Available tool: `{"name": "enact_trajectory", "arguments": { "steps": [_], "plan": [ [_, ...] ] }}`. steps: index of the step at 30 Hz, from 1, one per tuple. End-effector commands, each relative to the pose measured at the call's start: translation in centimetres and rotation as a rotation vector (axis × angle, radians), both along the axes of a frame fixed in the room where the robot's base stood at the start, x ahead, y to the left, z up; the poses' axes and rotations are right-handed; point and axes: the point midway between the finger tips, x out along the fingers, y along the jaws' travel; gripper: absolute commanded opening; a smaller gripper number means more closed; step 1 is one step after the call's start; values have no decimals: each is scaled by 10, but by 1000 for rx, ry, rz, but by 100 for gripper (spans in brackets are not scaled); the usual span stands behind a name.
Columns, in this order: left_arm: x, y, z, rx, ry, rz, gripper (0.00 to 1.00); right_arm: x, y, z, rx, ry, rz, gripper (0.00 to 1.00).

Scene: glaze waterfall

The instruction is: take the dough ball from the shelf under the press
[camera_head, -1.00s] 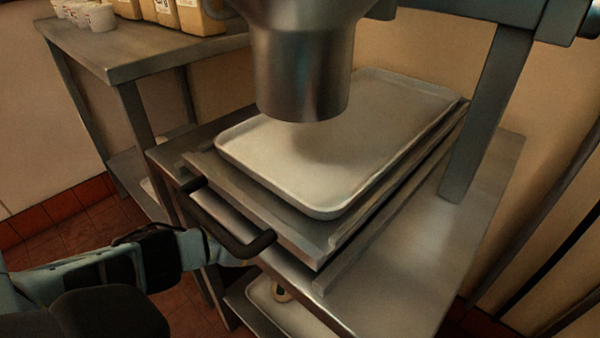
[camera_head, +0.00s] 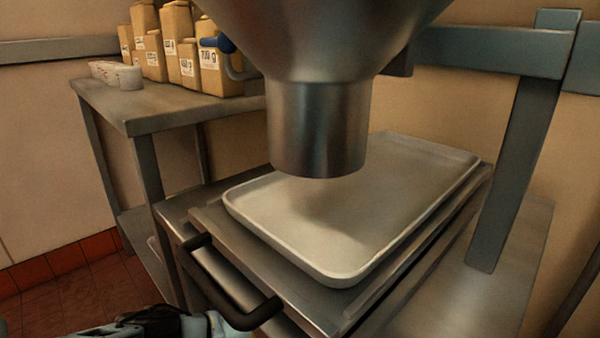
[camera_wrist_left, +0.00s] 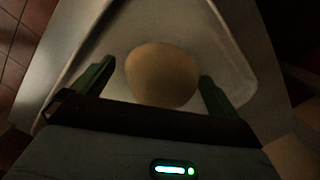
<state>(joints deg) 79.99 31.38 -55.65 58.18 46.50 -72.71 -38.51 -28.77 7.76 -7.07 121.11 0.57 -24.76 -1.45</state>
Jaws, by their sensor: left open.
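The dough ball (camera_wrist_left: 162,75) is pale and round. It lies in a light tray (camera_wrist_left: 232,52) in the left wrist view. My left gripper (camera_wrist_left: 157,70) is open, with one dark green finger on each side of the ball. A narrow gap shows at the left finger; at the right finger I cannot tell if it touches. In the head view only part of my left arm (camera_head: 165,322) shows at the bottom edge, and the ball and lower shelf are out of sight. The press (camera_head: 318,125) is a steel cylinder above the worktable. My right gripper is not in view.
An empty pale tray (camera_head: 290,235) lies on the worktable under the press. A black handle (camera_head: 225,300) sticks out at the table's front left. A side table (camera_head: 150,105) holds paper bags (camera_head: 180,45) and white tubs (camera_head: 118,74). A grey post (camera_head: 515,170) stands at right.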

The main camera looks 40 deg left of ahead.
Motion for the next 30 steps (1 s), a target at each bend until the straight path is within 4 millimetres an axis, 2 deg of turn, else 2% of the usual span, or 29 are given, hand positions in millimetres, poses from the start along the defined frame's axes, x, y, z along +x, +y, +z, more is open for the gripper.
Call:
{"name": "enact_trajectory", "arguments": {
  "steps": [3, 15, 23, 30],
  "plan": [
    [0, 0, 0, 0, 0, 0, 96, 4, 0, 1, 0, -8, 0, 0],
    [1, 0, 1, 0, -1, 0, 45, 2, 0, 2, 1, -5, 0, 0],
    [0, 0, 2, 0, -1, 0, 45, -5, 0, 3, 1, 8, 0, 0],
    [1, -1, 19, -1, -3, 0, 45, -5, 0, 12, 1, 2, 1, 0]
  ]
}}
